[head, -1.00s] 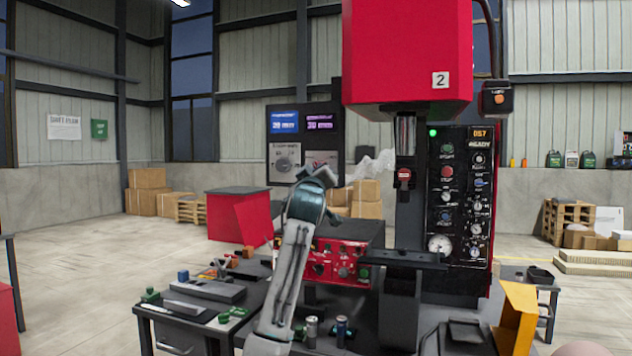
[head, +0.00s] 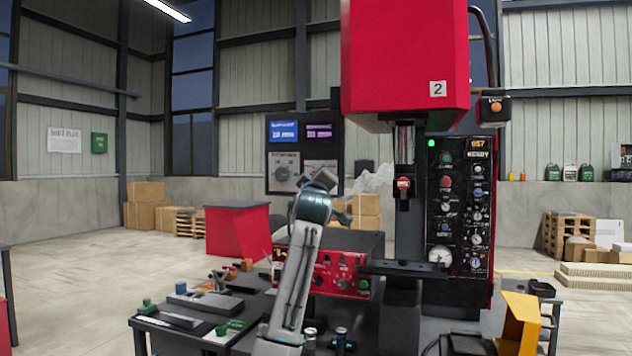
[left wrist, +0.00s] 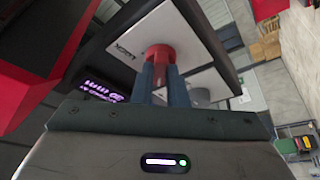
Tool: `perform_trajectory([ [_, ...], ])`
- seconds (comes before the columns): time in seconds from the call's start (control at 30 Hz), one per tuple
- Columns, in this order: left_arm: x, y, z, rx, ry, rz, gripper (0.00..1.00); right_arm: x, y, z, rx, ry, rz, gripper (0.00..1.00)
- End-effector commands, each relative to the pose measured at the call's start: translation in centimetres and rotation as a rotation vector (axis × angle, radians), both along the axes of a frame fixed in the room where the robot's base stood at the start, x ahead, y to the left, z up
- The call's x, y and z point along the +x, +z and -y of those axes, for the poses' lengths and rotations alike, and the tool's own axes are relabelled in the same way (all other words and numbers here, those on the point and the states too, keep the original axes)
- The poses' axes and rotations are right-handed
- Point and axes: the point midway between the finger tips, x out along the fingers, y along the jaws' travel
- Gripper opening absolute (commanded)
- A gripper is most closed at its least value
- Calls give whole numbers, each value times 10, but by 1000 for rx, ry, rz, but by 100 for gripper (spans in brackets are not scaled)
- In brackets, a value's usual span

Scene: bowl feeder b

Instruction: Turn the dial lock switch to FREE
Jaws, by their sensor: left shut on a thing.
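The dial lock switch is a red knob (left wrist: 159,55) on a white plate (left wrist: 190,75) with "LOCK" lettering in the left wrist view. My left gripper (left wrist: 159,75) is shut on this knob, with its two blue-grey fingers at the knob's sides. The knob's pointer direction and any FREE mark cannot be made out. In the head view my left gripper (head: 324,180) is at the lower right of the dark panel (head: 328,118) and hides most of the knob's plate. My right gripper is not in view.
A grey dial (head: 283,173) on its own plate sits left of the gripper, below two lit displays (head: 284,130). A red press head (head: 404,60) and a black control panel (head: 461,205) stand to the right. A red box (head: 238,230) is at the lower left.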

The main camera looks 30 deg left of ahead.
Motion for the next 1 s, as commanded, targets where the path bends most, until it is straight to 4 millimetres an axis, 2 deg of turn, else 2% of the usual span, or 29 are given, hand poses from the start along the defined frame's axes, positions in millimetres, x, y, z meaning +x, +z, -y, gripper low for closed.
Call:
perform_trajectory([
  [0.03, -1, 3, 0, 1, -2, 6, 15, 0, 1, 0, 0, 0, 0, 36],
  [0.13, -1, 3, 0, 0, -1, 6, 34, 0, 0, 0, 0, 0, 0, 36],
  [0.57, 0, 0, 0, 0, -1, 1, 35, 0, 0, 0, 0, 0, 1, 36],
  [0.7, -7, -3, 4, 1, -1, 3, 35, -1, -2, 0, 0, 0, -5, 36],
  [1.0, -51, -19, 30, 1, -2, 3, 35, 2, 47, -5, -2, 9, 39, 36],
])
